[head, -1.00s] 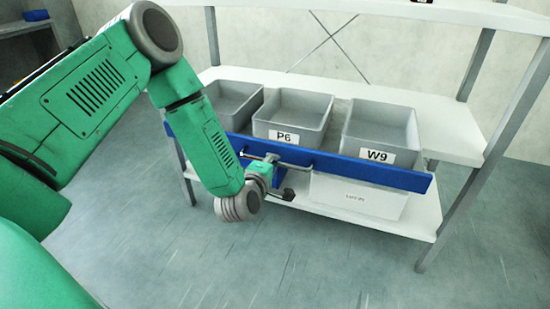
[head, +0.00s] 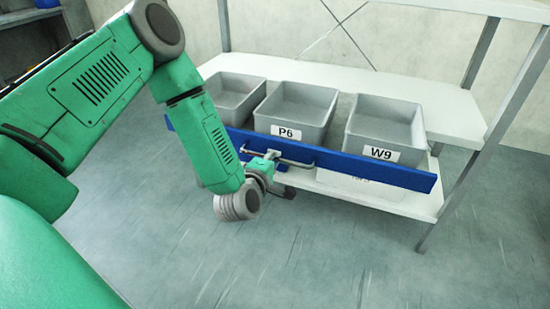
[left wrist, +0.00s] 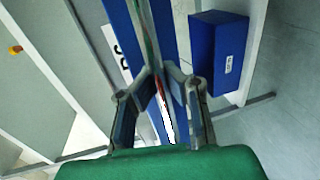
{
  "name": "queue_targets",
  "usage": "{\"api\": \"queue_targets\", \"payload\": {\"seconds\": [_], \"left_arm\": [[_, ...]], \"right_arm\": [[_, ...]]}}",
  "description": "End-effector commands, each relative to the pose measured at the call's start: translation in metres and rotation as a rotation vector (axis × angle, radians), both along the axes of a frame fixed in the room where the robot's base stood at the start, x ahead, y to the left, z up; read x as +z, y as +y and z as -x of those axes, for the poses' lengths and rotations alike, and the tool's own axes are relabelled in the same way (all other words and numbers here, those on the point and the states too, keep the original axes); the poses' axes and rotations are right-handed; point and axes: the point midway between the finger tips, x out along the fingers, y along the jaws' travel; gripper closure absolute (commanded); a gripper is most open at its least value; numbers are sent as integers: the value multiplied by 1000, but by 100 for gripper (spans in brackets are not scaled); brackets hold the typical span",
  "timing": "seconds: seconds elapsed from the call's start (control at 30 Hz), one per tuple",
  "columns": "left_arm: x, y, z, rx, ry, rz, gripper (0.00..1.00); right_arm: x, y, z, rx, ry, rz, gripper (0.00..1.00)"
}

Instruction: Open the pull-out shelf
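The pull-out shelf has a long blue front rail (head: 352,168) and carries several grey bins. It stands out in front of the white rack. A metal bar handle (head: 297,162) is fixed to the rail left of its middle. My left gripper (head: 273,157) is at the left part of this handle. In the left wrist view, the fingers of my left gripper (left wrist: 160,74) close in on the handle bar (left wrist: 150,42) from both sides and look shut on it. The blue rail (left wrist: 117,22) runs beside them. My right gripper is not in view.
The shelf holds a bin marked P6 (head: 287,131), one marked W9 (head: 377,155) and an unmarked bin (head: 230,116). A white box (head: 345,187) sits below, mostly hidden by the rail. The left wrist view shows a blue box (left wrist: 217,55). The floor (head: 330,255) in front is clear.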

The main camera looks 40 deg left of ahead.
Motion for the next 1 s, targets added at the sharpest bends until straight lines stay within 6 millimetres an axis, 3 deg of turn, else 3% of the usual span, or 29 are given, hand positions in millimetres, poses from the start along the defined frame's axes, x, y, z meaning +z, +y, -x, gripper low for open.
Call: {"api": "queue_targets", "payload": {"seconds": [0.03,0.1,0.13,0.43,0.57,1.0], "left_arm": [[-4,-1,2,-2,12,1,93],[-4,-1,2,-2,11,1,69],[-3,-1,2,-2,10,2,68],[-1,0,2,-1,4,1,68],[1,-3,11,-1,4,1,68],[16,-22,94,-2,8,3,68]], "right_arm": [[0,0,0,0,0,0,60],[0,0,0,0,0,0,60],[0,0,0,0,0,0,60],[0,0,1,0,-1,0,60],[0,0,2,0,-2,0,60],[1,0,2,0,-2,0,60]]}}
